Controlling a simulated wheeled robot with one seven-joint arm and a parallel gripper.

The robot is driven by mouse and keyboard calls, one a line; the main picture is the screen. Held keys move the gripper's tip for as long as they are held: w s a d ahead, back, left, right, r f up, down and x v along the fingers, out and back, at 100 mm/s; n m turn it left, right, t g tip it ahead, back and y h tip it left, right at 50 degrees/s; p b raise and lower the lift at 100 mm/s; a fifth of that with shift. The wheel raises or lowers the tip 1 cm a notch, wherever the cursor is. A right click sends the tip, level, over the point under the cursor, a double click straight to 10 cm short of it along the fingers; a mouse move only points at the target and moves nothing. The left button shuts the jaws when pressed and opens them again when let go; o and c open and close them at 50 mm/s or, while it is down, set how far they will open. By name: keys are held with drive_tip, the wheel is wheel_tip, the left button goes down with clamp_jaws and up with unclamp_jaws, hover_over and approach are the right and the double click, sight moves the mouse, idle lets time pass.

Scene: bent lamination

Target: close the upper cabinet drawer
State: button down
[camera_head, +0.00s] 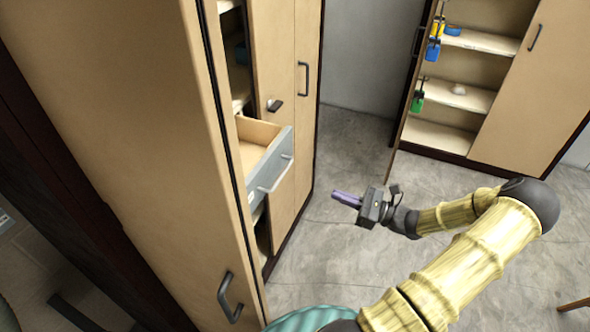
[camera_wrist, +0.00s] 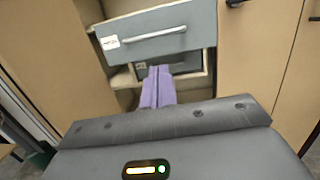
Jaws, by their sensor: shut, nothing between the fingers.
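The upper cabinet drawer (camera_head: 268,163) is pulled out of the tall beige cabinet (camera_head: 277,50) on the left; it has a grey front and a bar handle. In the wrist view the drawer front (camera_wrist: 185,27) is at the top, with its handle and a white label. My gripper (camera_head: 346,199) is to the right of the drawer in the head view, apart from it, with its purple fingers together and empty. In the wrist view the fingertips (camera_wrist: 158,72) appear just below the drawer front, over a second, lower grey drawer front (camera_wrist: 180,65) set back inside the cabinet.
A large cabinet door (camera_head: 130,110) stands at the left, close to the drawer. A second cabinet (camera_head: 520,90) at the back right has an open door and shelves with small blue, yellow and green items. The grey floor (camera_head: 350,150) between the cabinets is clear.

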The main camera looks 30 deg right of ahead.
drive_tip(key=shift+w+d+r+m+t+h, duration=0.1)
drive_tip(key=shift+d+m+t+h, duration=0.05)
drive_tip(key=shift+d+t, duration=0.15)
drive_tip(key=shift+w+d+r+m+t+h, duration=0.1)
drive_tip(key=shift+d+m+t+h, duration=0.1)
drive_tip(key=shift+d, duration=0.2)
drive_tip(key=shift+f, duration=0.1)
drive_tip(key=p+x, duration=0.3)
drive_tip(key=x, duration=1)
drive_tip(key=shift+w+a, duration=0.2)
drive_tip(key=shift+a, duration=0.15)
